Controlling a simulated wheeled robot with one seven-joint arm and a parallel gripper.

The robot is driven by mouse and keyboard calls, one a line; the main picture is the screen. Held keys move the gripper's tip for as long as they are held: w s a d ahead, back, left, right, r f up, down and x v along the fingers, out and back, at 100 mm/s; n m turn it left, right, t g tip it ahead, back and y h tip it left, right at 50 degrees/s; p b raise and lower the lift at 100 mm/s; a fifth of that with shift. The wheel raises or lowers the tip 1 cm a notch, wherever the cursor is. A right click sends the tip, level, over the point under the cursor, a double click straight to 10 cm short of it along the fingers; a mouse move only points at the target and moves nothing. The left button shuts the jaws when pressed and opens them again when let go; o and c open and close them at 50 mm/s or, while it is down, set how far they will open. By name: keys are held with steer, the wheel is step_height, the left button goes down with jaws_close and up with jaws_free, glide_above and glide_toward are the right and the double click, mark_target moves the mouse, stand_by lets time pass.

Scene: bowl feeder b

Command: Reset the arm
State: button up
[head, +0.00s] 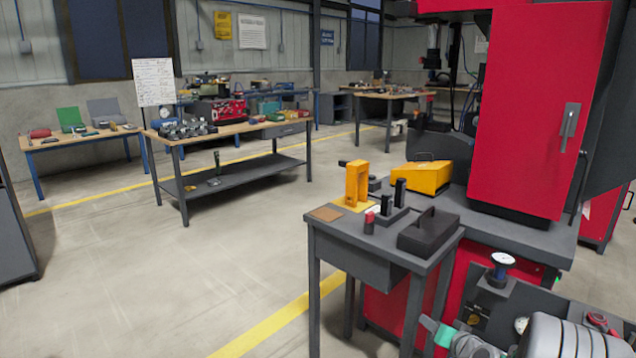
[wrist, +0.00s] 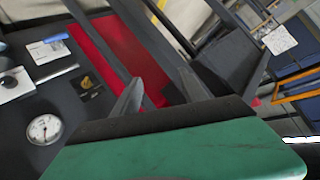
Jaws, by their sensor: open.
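My gripper (wrist: 160,88) shows in the wrist view. Its green body and dark edge fill the bottom, with two grey fingers standing apart and nothing seen between them. In the head view, green and pale parts of my arm end (head: 437,330) show low at the right, in front of the small grey table (head: 388,236) and the red machine. The fingertips are hard to make out there.
A dark box with a handle (head: 429,232), a yellow bracket (head: 356,182) and small black parts stand on the small table. A yellow case (head: 428,175) sits behind, beside a red machine (head: 530,110). A dial gauge (wrist: 44,129) is near my gripper. Floor at left is clear.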

steer(key=s+a+r+n+g+y+p, duration=0.1)
steer(key=s+a+r+n+g+p, duration=0.15)
steer(key=a+r, duration=0.4)
steer(key=s+a+r+n+g+p, duration=0.1)
steer(key=a+r+p, duration=0.35)
steer(key=r, duration=0.25)
steer(key=s+a+r+g+p, duration=0.2)
steer(key=s+a+r+p, duration=0.2)
steer(key=s+r, duration=0.2)
steer(key=s+a+r+n+g+h+p, duration=0.1)
steer(key=s+a+r+p, duration=0.3)
steer(key=s, duration=0.7)
steer(key=s+a+r+n+g+p, duration=0.1)
steer(key=s+a+r+g+p, duration=0.2)
steer(key=s+r, duration=0.5)
steer(key=shift+s+a+p, duration=0.2)
steer(key=shift+a+p, duration=0.45)
steer(key=shift+a, duration=0.3)
steer(key=shift+r, duration=0.15)
